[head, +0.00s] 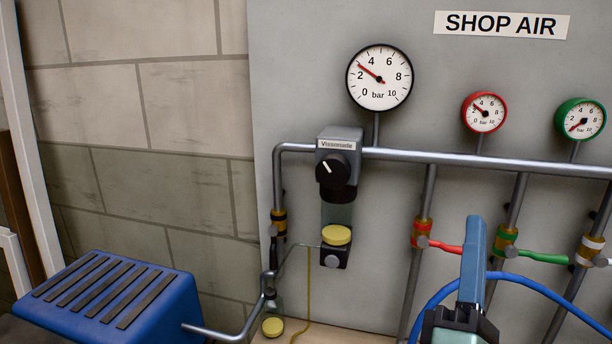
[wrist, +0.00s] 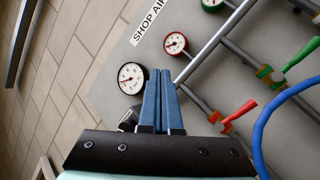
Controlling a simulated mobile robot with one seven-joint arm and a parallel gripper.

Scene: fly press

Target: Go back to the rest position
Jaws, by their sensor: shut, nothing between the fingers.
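My gripper (wrist: 161,72) shows in the wrist view with its two blue fingers side by side, shut and empty. In the head view my gripper (head: 474,222) is at the lower right, pointing up, in front of the pipes. It overlaps part of the red-handled branch in that view. In the wrist view the fingertips appear beside the large black-rimmed gauge (wrist: 132,78), but I cannot tell the distance. No rest position is marked in either view.
A grey panel carries a horizontal pipe (head: 480,160), a regulator with a black knob (head: 338,170), and a red valve handle (head: 446,248) and green valve handle (head: 543,257). A blue hose (head: 540,285) runs behind my gripper. A blue slatted unit (head: 115,300) stands lower left.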

